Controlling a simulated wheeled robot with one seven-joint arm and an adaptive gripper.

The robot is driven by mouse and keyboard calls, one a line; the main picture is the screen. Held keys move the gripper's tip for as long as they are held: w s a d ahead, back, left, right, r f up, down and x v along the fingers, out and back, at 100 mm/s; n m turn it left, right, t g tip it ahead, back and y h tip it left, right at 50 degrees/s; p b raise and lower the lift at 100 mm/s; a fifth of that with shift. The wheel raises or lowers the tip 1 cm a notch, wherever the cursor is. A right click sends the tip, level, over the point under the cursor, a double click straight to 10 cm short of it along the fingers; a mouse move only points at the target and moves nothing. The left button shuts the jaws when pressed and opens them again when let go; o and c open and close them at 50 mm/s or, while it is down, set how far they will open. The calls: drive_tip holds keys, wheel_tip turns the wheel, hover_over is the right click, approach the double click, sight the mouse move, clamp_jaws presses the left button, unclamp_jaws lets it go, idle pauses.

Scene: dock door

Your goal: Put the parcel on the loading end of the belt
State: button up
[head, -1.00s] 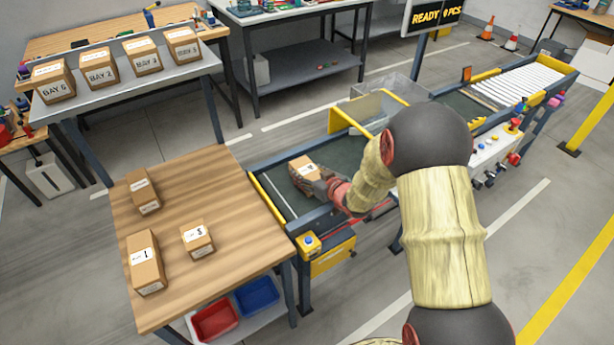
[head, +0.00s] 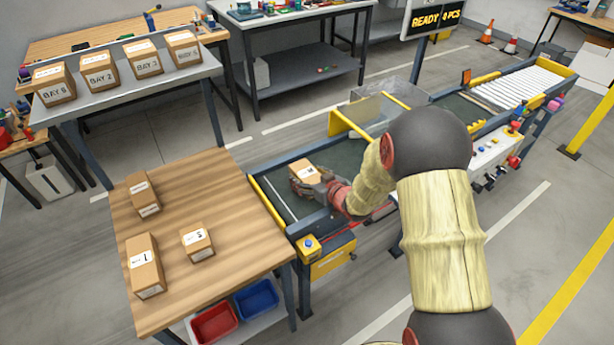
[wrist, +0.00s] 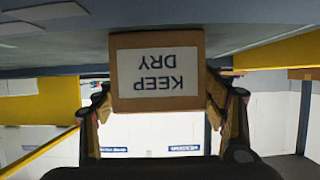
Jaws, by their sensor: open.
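The parcel (head: 305,173) is a small brown box with a white label, sitting on the dark loading end of the belt (head: 330,162). In the wrist view the parcel (wrist: 157,70) shows a "KEEP DRY" label, upside down in the picture. My gripper (head: 312,188) is at the parcel, on its near side. In the wrist view my gripper (wrist: 160,108) has one finger on each side of the parcel, and its jaws are open. The parcel's underside appears to rest on the belt surface.
A wooden table (head: 205,280) left of the belt holds three boxes. A grey shelf (head: 110,98) behind holds several bay-labelled boxes. A yellow-framed guard (head: 365,118) spans the belt beyond the parcel. A sign (head: 434,17) reads "READY" with a piece count.

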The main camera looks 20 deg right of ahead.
drive_tip(key=shift+r, duration=0.25)
drive_tip(key=p+v, duration=0.3)
drive_tip(key=v, duration=0.8)
drive_tip(key=shift+s+d+r+p, duration=0.1)
drive_tip(key=shift+s+r+p, duration=0.05)
drive_tip(key=shift+s+p, duration=0.2)
drive_tip(key=shift+d+r, duration=0.15)
drive_tip(key=shift+r, duration=0.15)
drive_tip(key=s+d+r+m+g+h, duration=0.1)
drive_tip(key=s+d+r+g+h, duration=0.2)
drive_tip(key=r, duration=0.5)
drive_tip(key=s+d+r+m+h, duration=0.1)
drive_tip(key=s+r+m+h, duration=0.15)
drive_tip(key=s+r, duration=0.45)
drive_tip(key=s+a+r+g, duration=0.2)
drive_tip(key=s+a+r, duration=0.1)
drive_tip(key=s, duration=0.7)
drive_tip(key=s+a+r+g+y, duration=0.1)
drive_tip(key=s+a+r+g, duration=0.1)
drive_tip(key=s, duration=0.8)
drive_tip(key=a+r, duration=0.1)
drive_tip(key=a, duration=0.1)
drive_tip(key=shift+s+a, duration=0.3)
drive_tip(key=shift+a, duration=0.05)
drive_tip(key=shift+r, duration=0.1)
drive_tip(key=shift+c, duration=0.8)
